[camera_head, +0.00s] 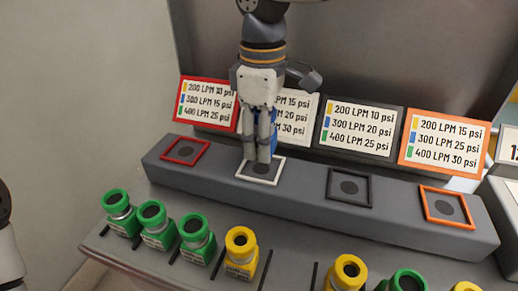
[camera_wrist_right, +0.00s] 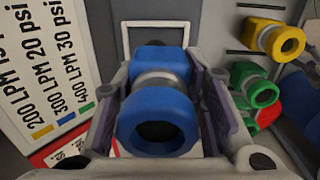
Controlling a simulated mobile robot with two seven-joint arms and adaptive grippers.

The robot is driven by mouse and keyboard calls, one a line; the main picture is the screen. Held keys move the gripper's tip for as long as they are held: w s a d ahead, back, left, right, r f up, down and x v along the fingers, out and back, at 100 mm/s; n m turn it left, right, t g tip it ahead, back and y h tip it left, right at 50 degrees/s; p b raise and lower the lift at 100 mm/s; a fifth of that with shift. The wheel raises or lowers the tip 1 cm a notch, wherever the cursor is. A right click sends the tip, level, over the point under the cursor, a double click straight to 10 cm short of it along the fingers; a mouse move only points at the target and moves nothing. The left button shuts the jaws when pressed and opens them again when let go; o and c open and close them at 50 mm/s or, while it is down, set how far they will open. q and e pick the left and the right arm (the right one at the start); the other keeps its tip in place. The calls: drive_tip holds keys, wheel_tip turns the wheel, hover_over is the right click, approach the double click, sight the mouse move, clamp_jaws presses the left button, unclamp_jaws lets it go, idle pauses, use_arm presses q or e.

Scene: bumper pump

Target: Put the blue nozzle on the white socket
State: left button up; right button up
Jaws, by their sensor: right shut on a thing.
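My right gripper (camera_head: 263,154) points down over the white socket (camera_head: 281,171), a white square frame with a dark round centre on the grey block. It is shut on the blue nozzle (camera_wrist_right: 150,101), which sits between both fingers in the right wrist view. In the head view the fingers hide most of the nozzle. The white frame also shows beyond the nozzle in the wrist view (camera_wrist_right: 155,25). The nozzle's lower end is hidden, so I cannot tell whether it touches the socket. My left gripper is out of view.
A red socket (camera_head: 185,151) is to the left; black (camera_head: 349,187) and orange (camera_head: 447,207) sockets are to the right, all empty. Label signs stand behind them. Green (camera_head: 152,214) and yellow (camera_head: 241,244) nozzles stand along the front.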

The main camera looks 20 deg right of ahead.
sight(261, 169)
drive_tip(key=f, duration=0.3)
drive_tip(key=shift+w+f, duration=0.25)
drive_tip(key=shift+w, duration=0.15)
drive_tip(key=shift+f, duration=0.15)
drive_tip(key=shift+f, duration=0.4)
drive_tip(key=o, duration=1.4)
drive_tip(key=shift+c, duration=0.2)
wheel_tip(261, 169, up, 13)
drive_tip(key=shift+s+r, duration=0.1)
drive_tip(key=shift+s, duration=0.05)
